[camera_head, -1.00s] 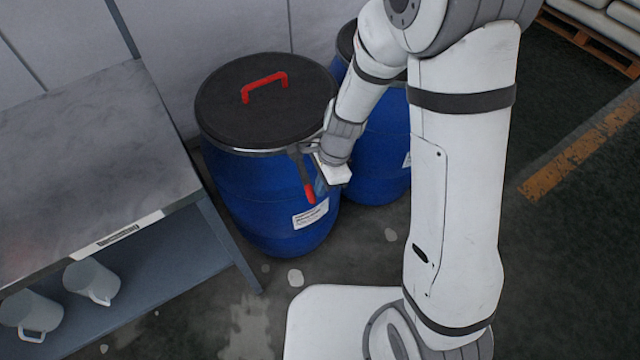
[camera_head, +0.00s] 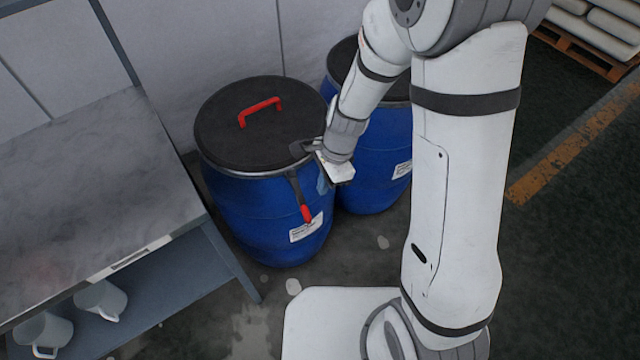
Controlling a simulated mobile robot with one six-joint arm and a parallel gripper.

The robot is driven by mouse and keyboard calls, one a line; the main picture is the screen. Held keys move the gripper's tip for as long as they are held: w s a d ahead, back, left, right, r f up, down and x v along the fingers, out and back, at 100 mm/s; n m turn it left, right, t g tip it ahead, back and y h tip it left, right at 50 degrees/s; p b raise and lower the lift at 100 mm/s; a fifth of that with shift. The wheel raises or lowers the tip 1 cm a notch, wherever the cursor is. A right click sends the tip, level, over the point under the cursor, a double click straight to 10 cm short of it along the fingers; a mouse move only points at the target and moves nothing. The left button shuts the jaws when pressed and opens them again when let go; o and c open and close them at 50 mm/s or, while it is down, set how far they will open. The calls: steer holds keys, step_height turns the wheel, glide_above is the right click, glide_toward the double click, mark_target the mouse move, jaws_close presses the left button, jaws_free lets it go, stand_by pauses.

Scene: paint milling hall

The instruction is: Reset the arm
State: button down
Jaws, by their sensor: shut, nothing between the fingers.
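My arm reaches from the right of the view toward a blue drum with a black lid. My gripper (camera_head: 318,172) is at the end of the arm, beside the right side of this front drum (camera_head: 262,215). Its fingers are small and partly hidden by the wrist, but they look shut and empty. A lever with a red grip (camera_head: 306,213) hangs down the drum's side, close to my gripper. I cannot tell whether they touch. The black lid with its red handle (camera_head: 260,111) sits on the drum.
A second blue drum (camera_head: 378,185) stands behind my forearm. A grey metal table (camera_head: 90,190) is at the left, with white jugs (camera_head: 101,299) on its lower shelf. A pallet of sacks (camera_head: 590,30) is at the far right. The floor at the right is clear.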

steer(key=shift+d+r, duration=0.15)
steer(key=shift+r, duration=0.2)
stand_by(0.3)
steer(key=s+d+r+n+t, duration=0.1)
steer(key=s+d+r+n, duration=0.2)
steer(key=r, duration=0.4)
steer(key=s+d+r+n+t+h, duration=0.1)
steer(key=s+d+r+n, duration=0.3)
steer(key=d+r, duration=0.3)
steer(key=s+d+r+n+t+h, duration=0.1)
steer(key=s+d+r+n+t, duration=0.1)
steer(key=d+r+n, duration=0.3)
step_height(320, 180, up, 2)
steer(key=shift+s+r+n, duration=0.25)
steer(key=shift+s+n, duration=0.25)
steer(key=shift+s, duration=0.15)
